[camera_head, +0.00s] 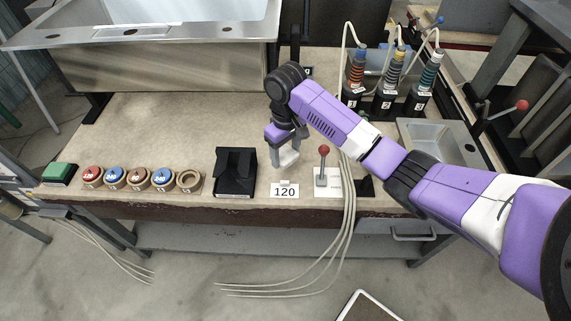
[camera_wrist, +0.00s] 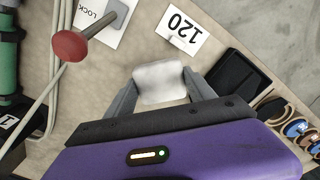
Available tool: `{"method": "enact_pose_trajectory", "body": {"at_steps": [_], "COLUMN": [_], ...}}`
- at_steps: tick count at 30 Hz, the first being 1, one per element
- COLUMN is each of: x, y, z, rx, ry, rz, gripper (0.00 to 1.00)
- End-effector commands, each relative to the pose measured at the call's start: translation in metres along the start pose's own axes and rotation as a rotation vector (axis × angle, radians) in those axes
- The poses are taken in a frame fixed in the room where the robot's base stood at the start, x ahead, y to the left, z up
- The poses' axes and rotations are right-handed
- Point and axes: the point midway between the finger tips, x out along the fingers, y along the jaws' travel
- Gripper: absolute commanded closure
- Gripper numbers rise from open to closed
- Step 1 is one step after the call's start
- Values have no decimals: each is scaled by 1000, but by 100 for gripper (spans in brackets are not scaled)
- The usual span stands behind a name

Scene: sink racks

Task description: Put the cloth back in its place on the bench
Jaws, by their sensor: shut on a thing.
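The white cloth (camera_wrist: 160,83) is a small, pale, folded-looking bundle between the two fingers of my gripper (camera_wrist: 155,92) in the wrist view. The fingers are closed on its left and right sides. In the head view my gripper (camera_head: 284,157) points down over the front middle of the bench (camera_head: 205,120), with the cloth (camera_head: 289,158) at its tips. It is just behind the white "120" card (camera_head: 285,191). I cannot tell whether the cloth touches the bench top.
A black open box (camera_head: 236,173) stands left of my gripper. A red-knobbed lever (camera_head: 323,150) stands close on the right. Several round coloured pieces (camera_head: 115,177) sit in a holder farther left. Numbered bottles (camera_head: 384,100) with hoses stand at back right. The bench's left middle is clear.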

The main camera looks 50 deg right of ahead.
Motion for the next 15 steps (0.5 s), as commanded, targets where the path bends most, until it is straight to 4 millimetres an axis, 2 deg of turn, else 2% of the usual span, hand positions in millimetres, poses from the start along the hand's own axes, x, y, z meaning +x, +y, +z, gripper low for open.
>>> {"method": "enact_pose_trajectory", "body": {"at_steps": [5,12,15], "x": [13,46,52], "y": [0,0,0], "z": [0,0,0], "rx": [1,1,0], "ry": [-1,-2,-1], "rz": [0,0,0], "gripper": [75,75,75]}}
